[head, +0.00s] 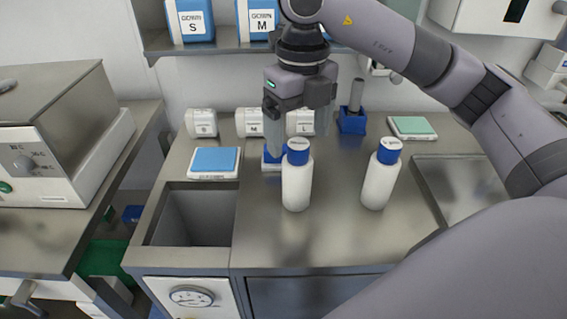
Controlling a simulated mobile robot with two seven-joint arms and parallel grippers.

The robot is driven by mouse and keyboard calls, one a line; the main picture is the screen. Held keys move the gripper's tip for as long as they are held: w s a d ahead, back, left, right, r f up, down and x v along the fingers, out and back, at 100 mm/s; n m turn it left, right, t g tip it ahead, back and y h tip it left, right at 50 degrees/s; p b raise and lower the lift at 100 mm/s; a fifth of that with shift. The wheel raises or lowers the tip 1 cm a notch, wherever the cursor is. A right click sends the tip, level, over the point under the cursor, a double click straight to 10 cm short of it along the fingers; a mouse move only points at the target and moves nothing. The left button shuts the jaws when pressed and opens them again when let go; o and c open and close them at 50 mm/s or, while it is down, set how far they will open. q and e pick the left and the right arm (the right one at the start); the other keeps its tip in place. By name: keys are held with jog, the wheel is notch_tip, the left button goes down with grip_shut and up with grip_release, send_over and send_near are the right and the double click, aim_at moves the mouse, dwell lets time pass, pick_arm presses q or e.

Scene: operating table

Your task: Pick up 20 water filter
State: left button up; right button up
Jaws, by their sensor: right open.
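No label in view reads as a water filter, so I cannot tell which item it is. My right gripper (274,150) points down, open, over a small blue holder (270,161) behind the left bottle. Whether anything stands between the fingers is hidden. A similar blue holder (352,124) with a grey upright cylinder (356,94) stands further right at the back. Two white bottles with blue caps stand upright on the steel counter: the left bottle (297,182) in front of my gripper, the right bottle (379,180) apart from it. My left gripper is out of view.
White boxes (202,123) line the wall. A blue-topped pad (214,161) lies behind a sunken basin (190,217). A green-topped pad (412,127) lies at the back right, near a shallow steel tray (425,182). A shelf (225,45) hangs above. Counter around the bottles is clear.

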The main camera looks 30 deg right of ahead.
aim_at(298, 162)
jog(key=shift+f+p, duration=0.55)
jog(key=shift+f, duration=2.95)
jog(key=shift+c, duration=0.3)
jog(key=c, duration=1.1)
